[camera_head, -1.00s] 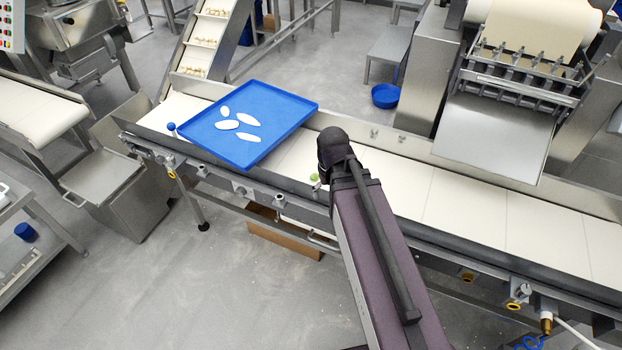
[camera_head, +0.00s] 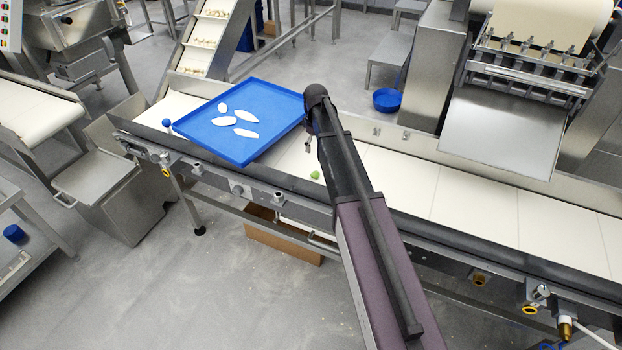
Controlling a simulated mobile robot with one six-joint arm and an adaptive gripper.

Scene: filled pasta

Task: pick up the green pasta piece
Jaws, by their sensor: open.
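The green pasta piece (camera_head: 315,175) is a small round green lump on the pale conveyor belt (camera_head: 379,180), near the belt's front edge and just left of my arm. My gripper (camera_head: 308,146) shows only as a small part beside my dark wrist. It hangs above the belt, a little behind and left of the green piece in the picture, near the right corner of the blue tray. It is open, and nothing shows between its fingers.
A blue tray (camera_head: 190,131) with several white oval pieces lies across the belt to the left. A small blue ball-topped knob (camera_head: 166,122) stands at its left. A steel chute plate (camera_head: 500,135) overhangs the belt's back at right. The belt right of my arm is clear.

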